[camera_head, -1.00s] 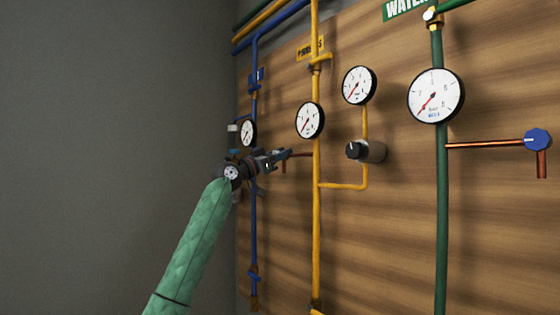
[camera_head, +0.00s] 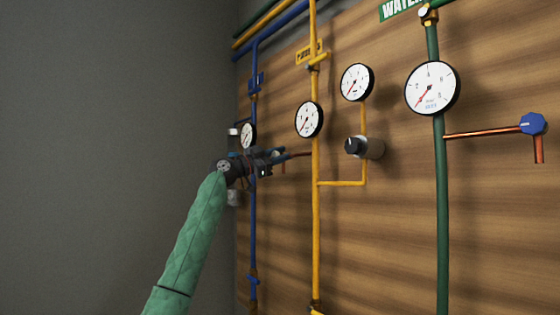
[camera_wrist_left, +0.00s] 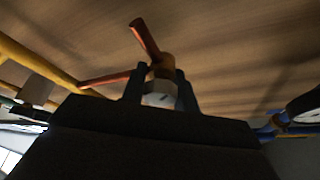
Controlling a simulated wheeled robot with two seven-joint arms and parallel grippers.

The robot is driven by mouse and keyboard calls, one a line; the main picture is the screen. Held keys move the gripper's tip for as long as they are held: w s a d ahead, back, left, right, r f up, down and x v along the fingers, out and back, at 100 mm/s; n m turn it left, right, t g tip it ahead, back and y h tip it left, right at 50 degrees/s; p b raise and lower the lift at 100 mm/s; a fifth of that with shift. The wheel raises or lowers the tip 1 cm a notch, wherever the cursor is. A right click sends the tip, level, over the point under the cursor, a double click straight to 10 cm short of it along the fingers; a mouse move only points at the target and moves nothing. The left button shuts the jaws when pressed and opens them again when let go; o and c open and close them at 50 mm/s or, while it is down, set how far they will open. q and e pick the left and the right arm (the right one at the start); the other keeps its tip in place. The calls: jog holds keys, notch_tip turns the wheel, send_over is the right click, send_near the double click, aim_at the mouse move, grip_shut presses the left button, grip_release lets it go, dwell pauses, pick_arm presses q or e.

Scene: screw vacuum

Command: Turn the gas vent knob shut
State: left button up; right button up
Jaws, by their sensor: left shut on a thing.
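The gas vent knob (camera_wrist_left: 157,99) shows in the left wrist view as a pale round cap with a dark mark, on a copper-brown valve body (camera_wrist_left: 162,68). My left gripper (camera_wrist_left: 160,84) has one finger on each side of the knob and is shut on it. In the head view my left gripper (camera_head: 276,157) is at the end of a thin copper branch (camera_head: 298,155) that comes off the yellow pipe (camera_head: 316,220). There the gripper hides the knob. My right gripper is not in view.
Round gauges (camera_head: 308,119) and a black knob (camera_head: 354,146) sit on the yellow piping. A green pipe (camera_head: 442,210) carries a copper branch with a blue knob (camera_head: 532,123) at the right. A blue pipe (camera_head: 254,225) runs behind my gripper. The grey wall (camera_head: 120,110) is bare.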

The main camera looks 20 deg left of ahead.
pick_arm(q)
jog(key=m+g, duration=0.1)
jog(key=m, duration=0.1)
jog(key=shift+m, duration=0.3)
jog(key=shift+m+g, duration=0.5)
jog(key=shift+m, duration=0.6)
jog(key=m+g, duration=0.1)
jog(key=m, duration=0.2)
jog(key=shift+s+d+f+g, duration=0.1)
jog(key=shift+g, duration=0.2)
jog(key=shift+m, duration=0.7)
jog(key=shift+f+m+p, duration=0.15)
jog(key=shift+m+p, duration=0.15)
jog(key=o, duration=1)
